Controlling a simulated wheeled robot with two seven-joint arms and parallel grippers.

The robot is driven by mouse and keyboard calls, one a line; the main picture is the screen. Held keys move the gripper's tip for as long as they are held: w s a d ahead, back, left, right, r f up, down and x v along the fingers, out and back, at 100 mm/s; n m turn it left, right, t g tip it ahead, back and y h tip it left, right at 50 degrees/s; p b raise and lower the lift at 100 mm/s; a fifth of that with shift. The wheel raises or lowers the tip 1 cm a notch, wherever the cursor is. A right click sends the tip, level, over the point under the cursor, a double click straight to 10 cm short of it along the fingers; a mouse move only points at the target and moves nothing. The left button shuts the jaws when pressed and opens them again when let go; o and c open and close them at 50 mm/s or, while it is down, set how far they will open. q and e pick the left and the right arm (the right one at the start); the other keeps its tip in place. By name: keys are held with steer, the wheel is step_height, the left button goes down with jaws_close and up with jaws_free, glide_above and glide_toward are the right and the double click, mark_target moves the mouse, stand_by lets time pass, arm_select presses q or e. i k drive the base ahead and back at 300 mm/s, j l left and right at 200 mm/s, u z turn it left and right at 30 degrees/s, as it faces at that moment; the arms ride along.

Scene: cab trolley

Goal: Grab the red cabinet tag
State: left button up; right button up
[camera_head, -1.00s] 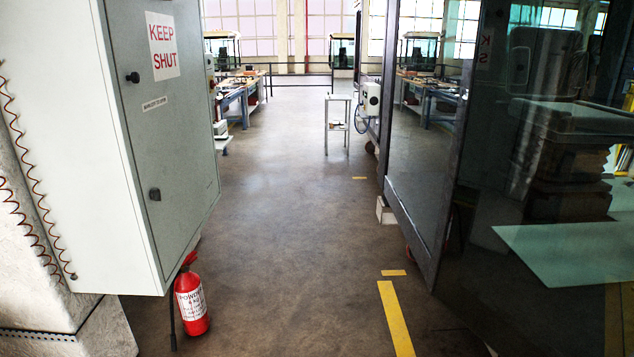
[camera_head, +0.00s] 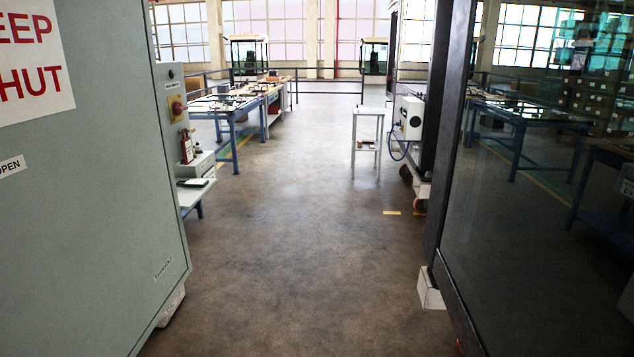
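No red tag can be made out for certain. A grey-green cabinet (camera_head: 100,190) stands close on the left, its door side toward me, with a cut-off "KEEP SHUT" sign (camera_head: 32,62). Beyond it, a grey panel carries a red rotary knob on a yellow plate (camera_head: 178,107). Below the knob is a small dark red object (camera_head: 187,147) with a pale patch; it is too small to tell whether it is a tag or a bottle. Neither of my grippers is in view.
A clear floor aisle (camera_head: 290,220) runs ahead. A small shelf (camera_head: 195,192) juts out past the cabinet, and blue workbenches (camera_head: 235,105) stand beyond. A white trolley (camera_head: 368,140) stands ahead. A dark glass-sided machine (camera_head: 540,220) closes the right side.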

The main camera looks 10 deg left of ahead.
mark_target(186, 145)
steer(key=i, duration=1.15)
steer(key=i+l+u, duration=0.1)
steer(key=i, duration=1)
